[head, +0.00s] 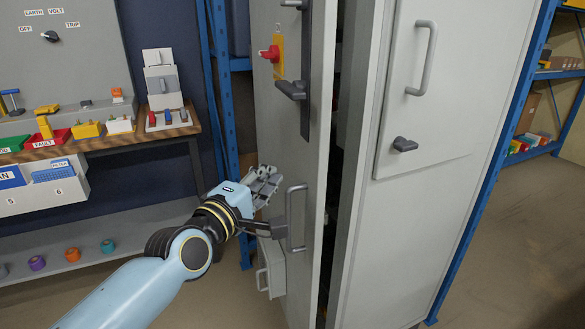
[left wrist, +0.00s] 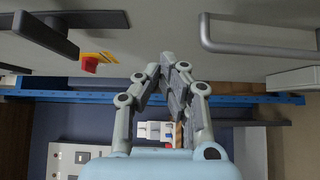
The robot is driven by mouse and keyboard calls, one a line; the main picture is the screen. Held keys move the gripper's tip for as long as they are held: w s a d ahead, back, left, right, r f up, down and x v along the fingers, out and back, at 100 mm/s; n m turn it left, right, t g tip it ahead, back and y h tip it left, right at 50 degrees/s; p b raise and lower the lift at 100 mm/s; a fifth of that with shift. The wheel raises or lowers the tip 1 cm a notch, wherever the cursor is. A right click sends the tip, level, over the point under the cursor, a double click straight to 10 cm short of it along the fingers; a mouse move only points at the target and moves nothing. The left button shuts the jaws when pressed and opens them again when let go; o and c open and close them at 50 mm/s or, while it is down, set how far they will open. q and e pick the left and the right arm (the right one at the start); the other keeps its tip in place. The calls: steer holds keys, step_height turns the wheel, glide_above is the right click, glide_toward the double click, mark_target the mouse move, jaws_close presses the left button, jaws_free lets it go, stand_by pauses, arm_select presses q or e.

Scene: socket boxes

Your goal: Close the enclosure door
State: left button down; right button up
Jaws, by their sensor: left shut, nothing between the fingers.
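The enclosure door (head: 268,130) is a tall light-grey panel standing ajar, with a dark gap between its edge and the grey cabinet (head: 440,220). It carries a grey pull handle (head: 296,218), a dark lever (head: 292,90) and a red knob on a yellow plate (head: 271,53). My left gripper (head: 271,178) is in front of the door's lower part, left of the pull handle. In the left wrist view my left gripper (left wrist: 167,58) has its fingers together and empty, between the lever (left wrist: 45,38) and the pull handle (left wrist: 255,42). I cannot tell if it touches the door. My right gripper is out of view.
A wooden-topped bench (head: 125,139) with colored bins and a switch box (head: 162,80) stands at the left. Blue rack posts (head: 222,85) rise behind the door. A second panel with a handle (head: 423,58) is on the cabinet. Floor at the right (head: 530,240) is clear.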

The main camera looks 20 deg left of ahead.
arm_select(q)
steer(key=w+d, duration=0.2)
steer(key=w, duration=0.1)
steer(key=w+d, duration=0.1)
steer(key=w, duration=0.1)
steer(key=shift+b, duration=0.35)
steer(key=w+d, duration=0.4)
steer(key=shift+w+d, duration=0.15)
steer(key=shift+d, duration=0.1)
steer(key=shift+w+d, duration=0.15)
steer(key=shift+r, duration=0.15)
steer(key=shift+w, duration=0.15)
